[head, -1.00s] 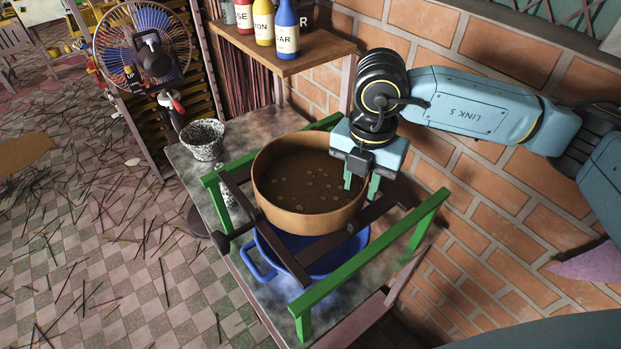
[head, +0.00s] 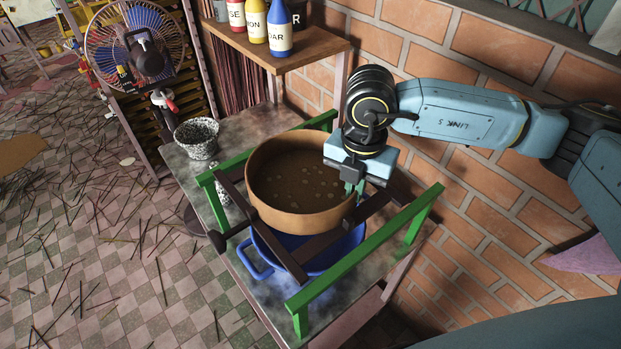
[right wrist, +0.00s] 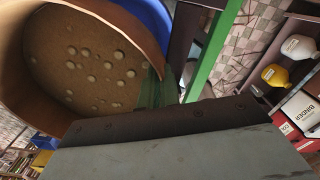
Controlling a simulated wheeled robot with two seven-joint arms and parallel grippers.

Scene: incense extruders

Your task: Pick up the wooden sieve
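The wooden sieve (head: 300,212) is a round, tan-rimmed drum with a brown mesh and several pale spots. It rests level on the dark bars of the green-railed frame (head: 362,250), above a blue basin (head: 330,255). My right gripper (head: 354,187) points down at the sieve's right rim. Its green fingers are close together, one on each side of the rim wall. In the right wrist view, the fingers (right wrist: 161,88) pinch the rim, with the sieve (right wrist: 88,60) at upper left. My left gripper is not in view.
A speckled mortar (head: 197,138) stands on the table left of the sieve. A shelf (head: 285,62) with several bottles is behind, and a fan (head: 135,48) is at upper left. A brick wall (head: 470,190) bounds the right side. Sticks litter the floor at left.

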